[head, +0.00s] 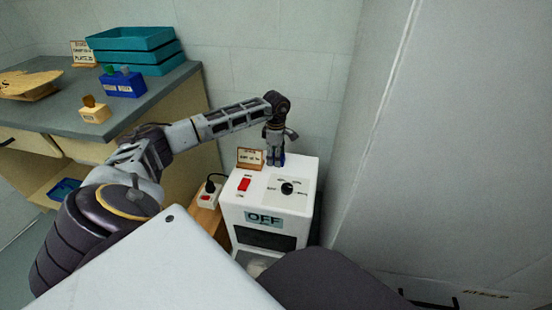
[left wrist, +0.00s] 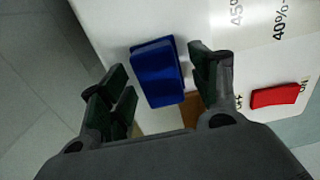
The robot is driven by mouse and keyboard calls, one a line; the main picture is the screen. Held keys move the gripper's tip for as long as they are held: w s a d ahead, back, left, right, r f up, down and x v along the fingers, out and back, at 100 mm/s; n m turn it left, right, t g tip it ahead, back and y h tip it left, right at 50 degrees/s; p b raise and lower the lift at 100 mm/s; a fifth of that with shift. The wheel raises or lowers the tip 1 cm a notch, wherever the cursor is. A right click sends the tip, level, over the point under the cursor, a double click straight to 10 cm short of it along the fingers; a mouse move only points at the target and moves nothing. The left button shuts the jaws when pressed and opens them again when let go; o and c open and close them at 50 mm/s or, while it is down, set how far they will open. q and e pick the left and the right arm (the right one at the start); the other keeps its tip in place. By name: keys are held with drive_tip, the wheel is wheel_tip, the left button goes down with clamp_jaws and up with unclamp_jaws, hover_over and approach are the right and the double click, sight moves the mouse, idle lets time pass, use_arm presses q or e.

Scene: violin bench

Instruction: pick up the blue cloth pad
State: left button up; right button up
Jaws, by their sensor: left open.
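The blue cloth pad (left wrist: 158,72) lies on the white top of a box-shaped machine (head: 253,210), near its edge. In the head view only a sliver of blue (head: 283,160) shows behind my left gripper (head: 276,160). The gripper points down over the machine's far side. In the left wrist view my left gripper (left wrist: 162,80) is open, with its dark green fingertips on either side of the pad. Clear gaps show between the pad and the fingers in that view. My right gripper is in neither view.
The machine has a red switch (head: 244,184), a black knob (head: 287,188) and an OFF sign (head: 263,218). A small sign (head: 250,158) stands beside the gripper. A power outlet (head: 208,195) is to its left. A bench with teal trays (head: 130,38) and a blue box (head: 122,86) is farther left.

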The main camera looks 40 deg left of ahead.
use_arm(q)
drive_tip(key=shift+f, duration=0.25)
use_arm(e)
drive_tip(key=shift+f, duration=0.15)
use_arm(q)
drive_tip(key=c, duration=1)
drive_tip(key=shift+r, duration=0.2)
wheel_tip(320, 180, up, 9)
drive_tip(key=p, duration=0.3)
drive_tip(key=shift+p, duration=0.35)
drive_tip(key=shift+r, duration=0.3)
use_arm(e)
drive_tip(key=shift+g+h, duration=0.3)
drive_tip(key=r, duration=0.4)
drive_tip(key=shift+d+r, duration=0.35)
